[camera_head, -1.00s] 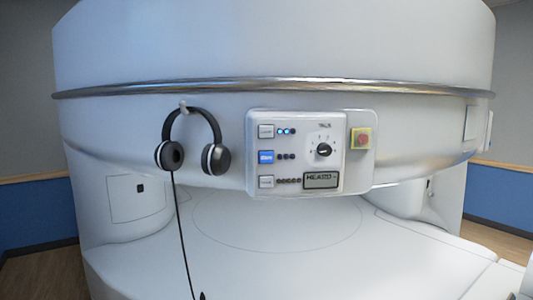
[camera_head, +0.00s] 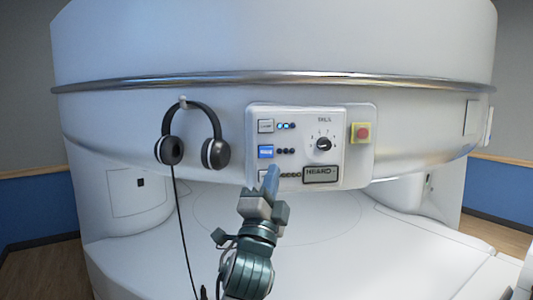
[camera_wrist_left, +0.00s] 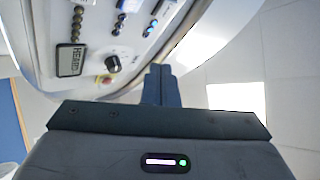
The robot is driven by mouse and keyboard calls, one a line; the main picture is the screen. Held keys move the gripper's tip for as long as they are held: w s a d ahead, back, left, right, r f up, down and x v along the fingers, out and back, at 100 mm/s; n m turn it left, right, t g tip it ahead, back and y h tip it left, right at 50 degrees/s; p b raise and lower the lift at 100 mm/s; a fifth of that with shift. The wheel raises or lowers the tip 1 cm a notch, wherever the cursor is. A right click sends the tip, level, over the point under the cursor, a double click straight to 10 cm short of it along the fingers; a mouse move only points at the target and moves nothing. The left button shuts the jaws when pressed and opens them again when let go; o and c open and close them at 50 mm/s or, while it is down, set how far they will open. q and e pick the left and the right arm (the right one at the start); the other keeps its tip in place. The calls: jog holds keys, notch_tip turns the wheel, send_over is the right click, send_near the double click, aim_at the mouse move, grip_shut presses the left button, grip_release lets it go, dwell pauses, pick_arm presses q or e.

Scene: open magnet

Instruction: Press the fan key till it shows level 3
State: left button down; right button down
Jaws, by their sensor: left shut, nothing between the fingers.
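The control panel (camera_head: 350,148) on the white magnet carries three keys in a column; their labels are too small to read. The top key (camera_head: 265,126) has a lamp row (camera_head: 286,126) with two blue lamps lit. The middle key (camera_head: 265,151) is blue, and its lamps (camera_head: 286,151) look dark. The bottom key is partly hidden by my left gripper (camera_head: 271,178), whose shut, empty fingers point up at the panel's lower left. I cannot tell whether they touch it. In the left wrist view the shut fingers (camera_wrist_left: 161,84) show below the panel. My right gripper is not in view.
A dial (camera_head: 323,144), a display (camera_head: 321,174) and a red stop button (camera_head: 363,132) on a yellow base sit right of the keys. Headphones (camera_head: 193,138) hang left of the panel, their cable running down. A white table surface (camera_head: 370,240) lies below.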

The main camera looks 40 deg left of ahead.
aim_at(266, 152)
pick_arm(q)
jog(key=shift+s+r+y, duration=0.2)
jog(key=shift+r+y, duration=0.1)
jog(key=shift+r, duration=0.45)
jog(key=shift+t, duration=0.3)
jog(key=shift+w+a+b, duration=0.95)
jog(key=shift+w+a, duration=0.5)
jog(key=shift+w, duration=0.2)
jog(key=shift+w+a+b, duration=0.95)
jog(key=shift+w+a, duration=0.5)
jog(key=shift+w, duration=0.2)
jog(key=shift+w+a, duration=0.1)
